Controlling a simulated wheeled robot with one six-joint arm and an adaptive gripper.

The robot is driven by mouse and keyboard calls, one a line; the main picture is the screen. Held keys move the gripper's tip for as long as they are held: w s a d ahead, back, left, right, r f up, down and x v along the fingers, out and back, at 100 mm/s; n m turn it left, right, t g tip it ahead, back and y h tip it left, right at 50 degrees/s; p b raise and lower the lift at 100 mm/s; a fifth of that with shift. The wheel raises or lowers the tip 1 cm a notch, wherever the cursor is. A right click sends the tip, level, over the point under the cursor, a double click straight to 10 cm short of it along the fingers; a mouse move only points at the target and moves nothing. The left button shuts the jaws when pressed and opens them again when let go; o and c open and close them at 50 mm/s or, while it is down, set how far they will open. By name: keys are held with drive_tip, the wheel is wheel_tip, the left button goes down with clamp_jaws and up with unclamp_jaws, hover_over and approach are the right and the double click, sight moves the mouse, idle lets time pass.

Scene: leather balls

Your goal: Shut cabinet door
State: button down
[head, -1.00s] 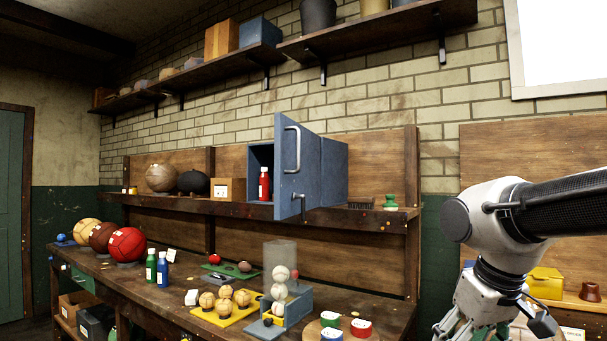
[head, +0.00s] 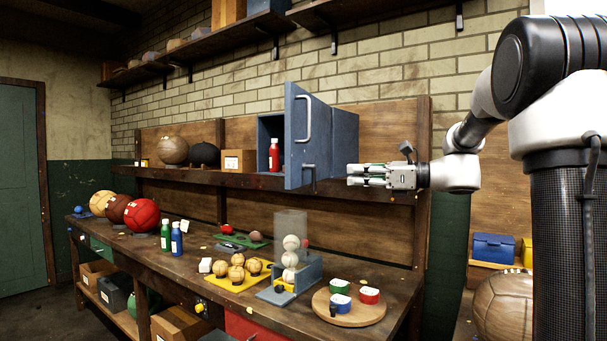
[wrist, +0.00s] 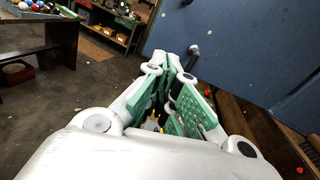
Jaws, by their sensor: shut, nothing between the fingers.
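The blue-grey cabinet (head: 342,140) stands on the wall shelf with its door (head: 300,160) swung open towards me. The door carries a metal bar handle (head: 308,119). Through the opening at the left, a red bottle (head: 274,157) shows inside. My gripper (head: 350,174) is shut and empty, just to the right of the door at shelf height, pointing left. In the wrist view the closed green-padded fingers (wrist: 176,65) are close to a blue cabinet surface (wrist: 250,45) with a dark knob-like part (wrist: 194,50). I cannot tell whether they touch it.
The shelf (head: 230,181) also holds a brown ball (head: 173,150), a dark ball (head: 206,154) and a cardboard box (head: 239,162). Below, the workbench (head: 200,262) carries balls, bottles, a ball dispenser (head: 290,255) and a round board (head: 349,309) with small tins.

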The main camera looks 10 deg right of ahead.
sight(293, 173)
drive_tip(key=shift+m, duration=0.7)
drive_tip(key=x, duration=1.4)
drive_tip(key=shift+s+a+r, duration=0.25)
drive_tip(key=shift+a, duration=0.1)
